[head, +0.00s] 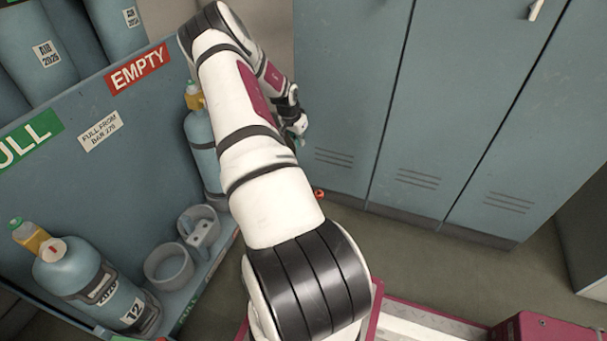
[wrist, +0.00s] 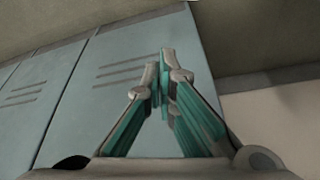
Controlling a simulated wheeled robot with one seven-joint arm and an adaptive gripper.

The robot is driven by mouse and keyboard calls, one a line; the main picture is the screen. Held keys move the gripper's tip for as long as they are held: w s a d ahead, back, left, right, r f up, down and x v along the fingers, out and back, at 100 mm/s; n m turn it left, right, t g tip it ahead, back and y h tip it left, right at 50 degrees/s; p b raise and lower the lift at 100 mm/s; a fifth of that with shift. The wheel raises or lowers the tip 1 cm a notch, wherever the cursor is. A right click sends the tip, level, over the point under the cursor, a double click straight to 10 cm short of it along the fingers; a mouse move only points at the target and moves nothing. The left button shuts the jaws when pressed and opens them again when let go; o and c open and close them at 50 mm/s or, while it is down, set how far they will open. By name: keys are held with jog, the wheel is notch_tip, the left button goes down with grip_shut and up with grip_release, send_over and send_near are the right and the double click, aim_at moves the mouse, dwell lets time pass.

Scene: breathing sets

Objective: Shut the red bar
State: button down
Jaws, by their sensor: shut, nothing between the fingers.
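I cannot make out a full red bar in either view. A small red-orange knob (head: 319,194) shows just right of my arm in the head view, low in front of the lockers; what it belongs to is hidden behind my arm. My gripper (head: 299,141) is beyond my arm near the lockers, small and partly hidden by my wrist.
A blue-grey rack (head: 120,160) with FULL and EMPTY labels stands at left. It holds a cylinder (head: 90,285) marked 12, another cylinder (head: 201,140), and empty ring holders (head: 168,267). Lockers (head: 440,110) line the back. Some floor (head: 400,232) is clear before them.

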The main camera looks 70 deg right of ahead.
notch_tip(320, 180, down, 13)
jog(key=s+b, duration=0.1)
jog(key=b, duration=0.4)
jog(key=shift+s+d+r+b, duration=0.2)
jog(key=shift+s+d+b, duration=0.1)
jog(key=shift+s+b, duration=0.05)
jog(key=shift+a, duration=0.15)
